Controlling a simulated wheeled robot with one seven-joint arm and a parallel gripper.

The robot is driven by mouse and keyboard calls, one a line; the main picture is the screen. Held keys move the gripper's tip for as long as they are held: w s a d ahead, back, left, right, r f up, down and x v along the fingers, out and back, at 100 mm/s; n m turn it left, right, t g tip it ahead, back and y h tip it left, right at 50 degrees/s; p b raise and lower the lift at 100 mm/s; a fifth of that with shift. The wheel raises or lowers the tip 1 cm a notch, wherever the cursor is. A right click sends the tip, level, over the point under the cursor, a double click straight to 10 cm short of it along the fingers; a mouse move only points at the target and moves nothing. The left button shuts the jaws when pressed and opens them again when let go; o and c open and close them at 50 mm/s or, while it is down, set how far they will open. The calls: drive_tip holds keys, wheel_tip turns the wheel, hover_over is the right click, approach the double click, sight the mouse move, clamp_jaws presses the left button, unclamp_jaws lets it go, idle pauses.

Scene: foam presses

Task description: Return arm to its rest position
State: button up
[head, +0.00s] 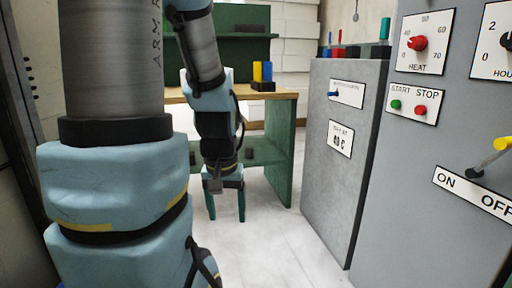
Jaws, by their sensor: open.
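My gripper (227,214) hangs fingers down at the end of my arm, a little left of the middle of the head view. Its two teal fingers stand apart, with nothing between them. It is in front of the green workbench, over the pale floor, and apart from the cabinets on the right. My arm's upper links cover much of the left side of the view.
A green workbench (282,152) with a wooden top stands behind my gripper, with yellow and blue blocks (262,73) in a dark holder. A grey cabinet (338,190) and a larger control panel (415,170) line the right. The floor (275,245) between is clear.

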wheel_tip(320, 180, up, 22)
drive_tip(key=p, duration=2)
